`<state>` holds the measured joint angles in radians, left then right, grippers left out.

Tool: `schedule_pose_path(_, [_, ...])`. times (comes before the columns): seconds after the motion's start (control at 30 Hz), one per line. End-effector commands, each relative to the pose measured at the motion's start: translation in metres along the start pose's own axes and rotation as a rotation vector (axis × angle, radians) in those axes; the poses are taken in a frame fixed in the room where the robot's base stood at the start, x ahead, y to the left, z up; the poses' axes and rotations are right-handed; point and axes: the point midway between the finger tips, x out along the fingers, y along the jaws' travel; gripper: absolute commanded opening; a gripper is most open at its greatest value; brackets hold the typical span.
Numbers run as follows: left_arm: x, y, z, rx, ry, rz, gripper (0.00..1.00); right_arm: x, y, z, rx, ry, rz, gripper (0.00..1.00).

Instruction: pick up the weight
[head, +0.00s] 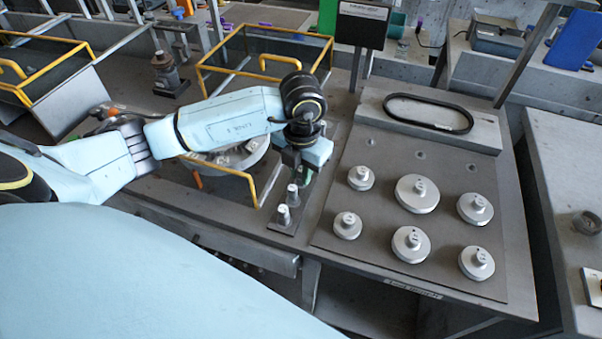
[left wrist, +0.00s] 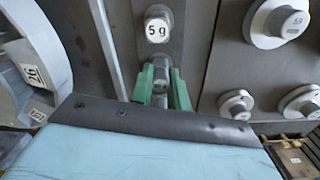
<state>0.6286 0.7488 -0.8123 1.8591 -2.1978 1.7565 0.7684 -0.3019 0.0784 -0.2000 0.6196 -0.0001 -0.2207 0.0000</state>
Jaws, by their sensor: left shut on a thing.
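My left gripper (head: 306,174) reaches down over the narrow plate (head: 280,228) of small weights, between the round drum and the board of larger weights. In the left wrist view its two green fingers (left wrist: 162,88) are closed around a small grey metal weight (left wrist: 160,76), mostly hidden between them. I cannot tell whether the weight is clear of the plate. A weight marked 5 g (left wrist: 158,25) stands beside it on the same strip. In the head view two small weights, one nearer the gripper (head: 292,194) and one at the front (head: 283,214), stand upright. My right gripper is not in view.
The board (head: 390,270) on the right carries several larger disc weights (head: 417,193). A black oval ring (head: 428,113) lies behind them. Yellow rails (head: 262,58) and a black display (head: 362,24) stand at the back. A numbered drum (left wrist: 32,75) is close on the left.

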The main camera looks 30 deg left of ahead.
Motion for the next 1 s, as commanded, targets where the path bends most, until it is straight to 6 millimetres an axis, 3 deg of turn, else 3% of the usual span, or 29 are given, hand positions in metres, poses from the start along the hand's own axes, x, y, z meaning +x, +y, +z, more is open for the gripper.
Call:
schedule_pose_path(0.17, [-0.009,0.0,0.001,0.001,-0.002,0.0,0.0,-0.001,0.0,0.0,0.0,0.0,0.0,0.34])
schedule_pose_path(0.6, [-0.089,0.002,0.001,0.001,-0.003,0.001,0.0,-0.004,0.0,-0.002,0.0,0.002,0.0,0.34])
schedule_pose_path(1.0, [-0.127,0.003,0.0,0.001,0.001,0.002,0.0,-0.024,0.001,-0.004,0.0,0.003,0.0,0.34])
